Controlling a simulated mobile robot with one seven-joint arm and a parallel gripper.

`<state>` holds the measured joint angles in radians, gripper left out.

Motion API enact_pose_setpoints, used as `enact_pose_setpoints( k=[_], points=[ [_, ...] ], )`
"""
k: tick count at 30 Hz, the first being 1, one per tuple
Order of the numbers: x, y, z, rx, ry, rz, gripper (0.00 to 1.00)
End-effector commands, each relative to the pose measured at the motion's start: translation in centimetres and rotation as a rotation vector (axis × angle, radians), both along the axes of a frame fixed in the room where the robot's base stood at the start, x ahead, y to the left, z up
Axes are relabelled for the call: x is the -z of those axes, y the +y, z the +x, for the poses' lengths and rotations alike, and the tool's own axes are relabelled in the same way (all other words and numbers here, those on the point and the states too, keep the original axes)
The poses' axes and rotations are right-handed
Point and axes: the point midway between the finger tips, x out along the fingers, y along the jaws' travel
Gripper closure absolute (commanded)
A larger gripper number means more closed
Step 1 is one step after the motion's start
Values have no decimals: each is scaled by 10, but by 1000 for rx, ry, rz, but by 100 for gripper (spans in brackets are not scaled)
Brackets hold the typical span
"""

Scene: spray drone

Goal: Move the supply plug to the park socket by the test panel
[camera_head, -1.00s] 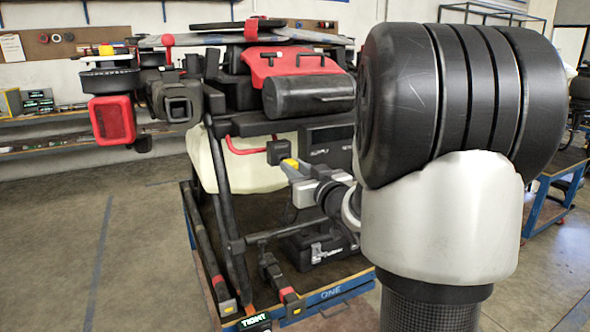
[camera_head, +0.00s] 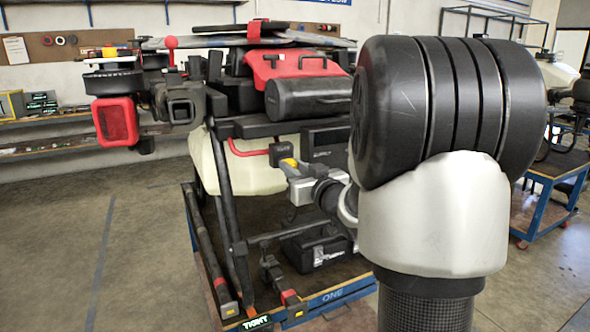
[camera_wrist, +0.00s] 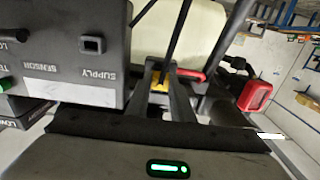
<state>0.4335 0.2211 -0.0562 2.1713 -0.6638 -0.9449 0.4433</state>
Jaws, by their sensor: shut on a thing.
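The supply plug shows as a yellow piece (camera_head: 289,162) between my gripper's fingers (camera_head: 294,172), beside a dark block (camera_head: 282,153) where a red tube ends. In the wrist view the yellow piece (camera_wrist: 158,84) also sits between the fingers (camera_wrist: 165,76), with red just right of it. My gripper is shut on it. The dark panel (camera_wrist: 55,75) at left in the wrist view carries upside-down SUPPLY and SENSOR labels. A square socket (camera_wrist: 92,44) by SUPPLY shows nothing in it. The plug appears apart from this panel face. I cannot identify the park socket.
The drone's black frame (camera_head: 232,200) and pale tank (camera_head: 240,165) are close to my gripper. A black case (camera_head: 318,248) lies below on the blue-edged cart (camera_head: 330,297). My arm hides the right part of the drone. Open floor (camera_head: 60,240) is at left.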

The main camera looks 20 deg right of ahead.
Motion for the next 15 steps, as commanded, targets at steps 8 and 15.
enact_pose_setpoints(
  k=[8,15],
  points=[
    [0,0,5,0,0,0,69],
    [0,0,5,0,0,1,57]
  ],
)
